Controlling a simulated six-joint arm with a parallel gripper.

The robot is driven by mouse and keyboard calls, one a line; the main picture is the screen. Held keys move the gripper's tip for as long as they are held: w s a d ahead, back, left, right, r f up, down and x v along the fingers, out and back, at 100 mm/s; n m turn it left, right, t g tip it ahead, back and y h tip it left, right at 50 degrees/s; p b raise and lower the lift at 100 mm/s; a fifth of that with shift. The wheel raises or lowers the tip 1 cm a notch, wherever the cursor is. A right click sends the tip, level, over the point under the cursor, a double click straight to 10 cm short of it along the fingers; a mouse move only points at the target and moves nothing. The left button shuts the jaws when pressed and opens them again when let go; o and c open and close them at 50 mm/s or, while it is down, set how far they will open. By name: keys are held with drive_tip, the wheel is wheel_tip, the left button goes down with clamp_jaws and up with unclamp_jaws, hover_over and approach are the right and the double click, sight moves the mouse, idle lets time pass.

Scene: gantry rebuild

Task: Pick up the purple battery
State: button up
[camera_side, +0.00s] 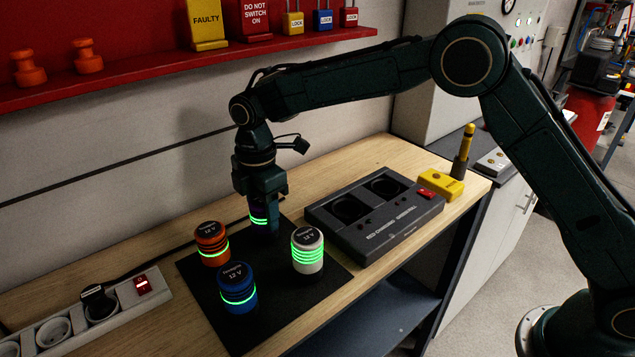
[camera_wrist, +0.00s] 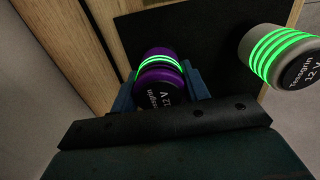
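The purple battery (camera_wrist: 160,80) has a green glowing ring and a dark printed top. It sits between the fingers of my gripper (camera_wrist: 162,92) in the wrist view, with a finger close along each side. I cannot tell whether the fingers press on it or leave a thin gap. In the side view my gripper (camera_side: 264,212) points straight down over the back of the black mat (camera_side: 300,297). There the purple battery is mostly hidden by the fingers and only its green glow shows clearly.
A white battery (camera_side: 307,251) stands close on the right, an orange one (camera_side: 211,243) on the left, and a blue one (camera_side: 237,288) in front. A dark charger (camera_side: 375,212) lies right of the mat. A power strip (camera_side: 85,315) lies at the front left. A red shelf (camera_side: 150,67) hangs behind.

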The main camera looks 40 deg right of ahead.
drive_tip(key=c, duration=0.4)
drive_tip(key=shift+r, duration=0.1)
drive_tip(key=shift+c, duration=0.2)
drive_tip(key=shift+r, duration=5)
drive_tip(key=shift+d, duration=0.15)
drive_tip(key=shift+s+d+f, duration=0.1)
drive_tip(key=shift+d, duration=0.4)
drive_tip(key=s+d+f, duration=0.1)
drive_tip(key=s+d, duration=0.2)
drive_tip(key=d, duration=0.4)
drive_tip(key=s+d+f, duration=0.1)
drive_tip(key=s+d, duration=0.2)
drive_tip(key=d, duration=0.4)
drive_tip(key=shift+s+d+f, duration=0.15)
drive_tip(key=shift+d+f, duration=0.2)
drive_tip(key=shift+d, duration=0.05)
